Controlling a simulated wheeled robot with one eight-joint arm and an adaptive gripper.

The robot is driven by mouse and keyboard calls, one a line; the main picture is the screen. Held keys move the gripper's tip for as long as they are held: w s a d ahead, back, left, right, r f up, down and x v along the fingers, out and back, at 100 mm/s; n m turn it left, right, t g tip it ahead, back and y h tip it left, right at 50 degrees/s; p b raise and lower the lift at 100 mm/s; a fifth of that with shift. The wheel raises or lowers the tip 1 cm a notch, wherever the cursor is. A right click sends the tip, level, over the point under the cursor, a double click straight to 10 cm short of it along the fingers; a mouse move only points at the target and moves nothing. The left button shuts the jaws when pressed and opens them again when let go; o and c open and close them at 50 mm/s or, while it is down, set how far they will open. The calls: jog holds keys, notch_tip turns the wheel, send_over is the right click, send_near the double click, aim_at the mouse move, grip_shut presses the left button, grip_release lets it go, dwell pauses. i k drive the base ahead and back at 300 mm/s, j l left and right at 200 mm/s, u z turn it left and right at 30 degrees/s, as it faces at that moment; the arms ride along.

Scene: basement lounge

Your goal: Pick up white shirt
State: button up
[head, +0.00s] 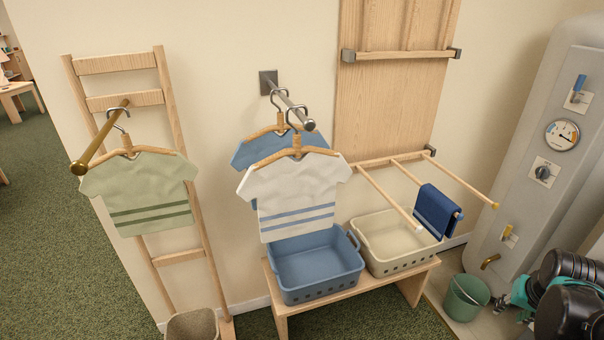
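The white shirt (290,190) has two blue stripes near its hem. It hangs on a wooden hanger (297,152) from a metal rod (292,103) that sticks out of the wall. A blue shirt (252,151) hangs behind it on the same rod, partly hidden by the white one. The white shirt's hem is just above and in front of a blue basket. Black and teal parts of my arm show at the lower right, far from the shirt.
A green shirt (140,190) hangs on a brass rod (100,138) by a wooden ladder (165,90). The blue basket (318,268) and a cream basket (395,240) stand on a bench (413,286). A drying rack holds a navy towel (437,212). A green bucket (465,299) stands near a grey tank (545,130).

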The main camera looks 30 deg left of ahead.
aim_at(293, 198)
jog(key=u, duration=1.6)
jog(key=j, duration=0.1)
